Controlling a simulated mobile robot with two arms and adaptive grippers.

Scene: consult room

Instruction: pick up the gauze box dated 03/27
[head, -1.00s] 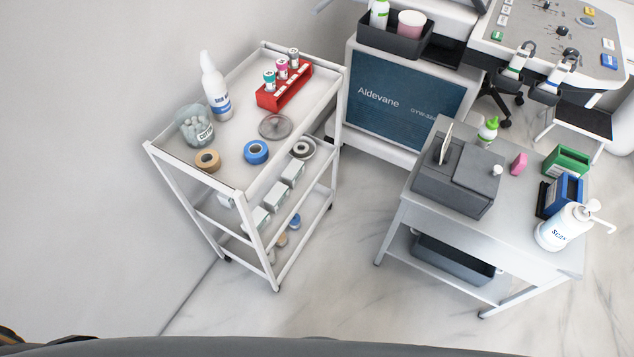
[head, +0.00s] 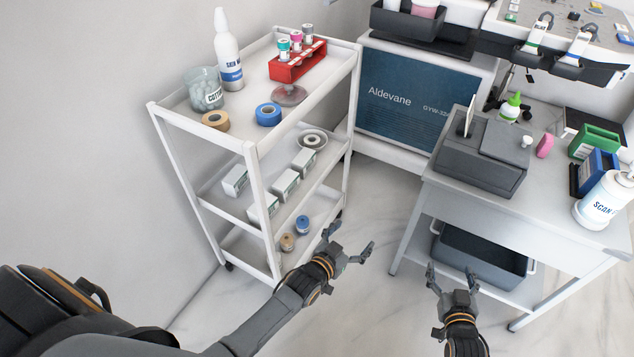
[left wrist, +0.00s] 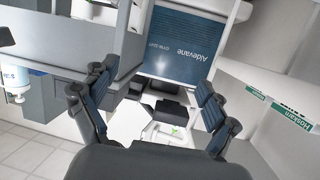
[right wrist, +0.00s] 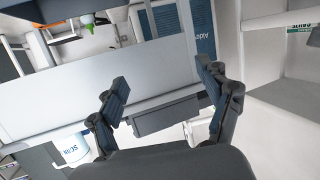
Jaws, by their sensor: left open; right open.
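Several small white boxes stand on the middle shelf of the white cart: one at the left (head: 235,180), one at the front (head: 263,207), one in the middle (head: 286,184) and one further back (head: 303,161). Their dates are too small to read. A white box with green print (left wrist: 292,118) shows at the right of the left wrist view, also with no readable date. My left gripper (head: 348,246) is open and empty, to the right of the cart's lower shelves. My right gripper (head: 452,279) is open and empty, in front of the grey side table.
The cart's top (head: 243,124) holds a bottle, a jar, tape rolls and a red tube rack (head: 297,66). Cart posts and shelf edges border the boxes. The side table (head: 440,190) with a dark bin (head: 480,262) below stands right. Floor between is clear.

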